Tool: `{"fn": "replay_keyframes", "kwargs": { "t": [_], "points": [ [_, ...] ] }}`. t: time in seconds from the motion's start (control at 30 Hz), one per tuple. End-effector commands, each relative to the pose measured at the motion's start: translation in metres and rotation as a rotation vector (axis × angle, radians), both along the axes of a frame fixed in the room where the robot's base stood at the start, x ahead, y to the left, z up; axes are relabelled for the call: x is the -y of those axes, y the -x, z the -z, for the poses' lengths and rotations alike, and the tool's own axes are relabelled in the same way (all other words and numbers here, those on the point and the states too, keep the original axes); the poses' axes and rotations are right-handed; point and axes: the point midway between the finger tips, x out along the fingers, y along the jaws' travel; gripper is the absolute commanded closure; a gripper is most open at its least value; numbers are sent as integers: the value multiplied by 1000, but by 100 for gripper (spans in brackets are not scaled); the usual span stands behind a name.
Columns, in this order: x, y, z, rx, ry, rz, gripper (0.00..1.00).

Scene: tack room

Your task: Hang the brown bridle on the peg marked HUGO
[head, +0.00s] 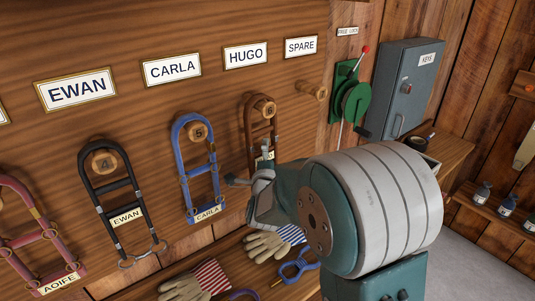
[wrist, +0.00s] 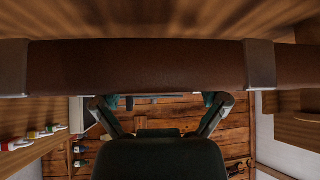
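The brown bridle (head: 261,123) is at the peg numbered 6 (head: 269,109), below the HUGO sign (head: 245,55). Its top loop goes around the peg and its straps hang down the board. A small name tag on it is partly covered, so I cannot read it. My gripper (head: 250,180) is just below and in front of the bridle's lower part, with its fingers spread apart. In the wrist view a brown strap (wrist: 150,67) with metal keepers crosses close in front of the camera. It hides the fingertips of my gripper there.
The blue CARLA bridle (head: 181,152) hangs at peg 5, close left of my gripper. The black EWAN bridle (head: 97,190) and a red AOIFE bridle (head: 22,205) hang farther left. A bare peg (head: 311,90) is under SPARE. Gloves (head: 268,243) lie below; a green lever (head: 355,100) stands right.

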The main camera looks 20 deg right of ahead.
Motion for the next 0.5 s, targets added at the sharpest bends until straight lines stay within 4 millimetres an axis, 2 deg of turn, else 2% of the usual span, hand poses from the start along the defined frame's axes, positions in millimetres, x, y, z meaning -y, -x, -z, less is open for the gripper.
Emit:
{"fn": "replay_keyframes", "kwargs": {
  "t": [0.27, 0.37, 0.5],
  "points": [
    [-2, 6, 2, -5, 0, -1, 6],
    [-6, 19, 3, -3, 0, -2, 6],
    [-16, 46, 7, -4, 0, -2, 6]
  ]
}}
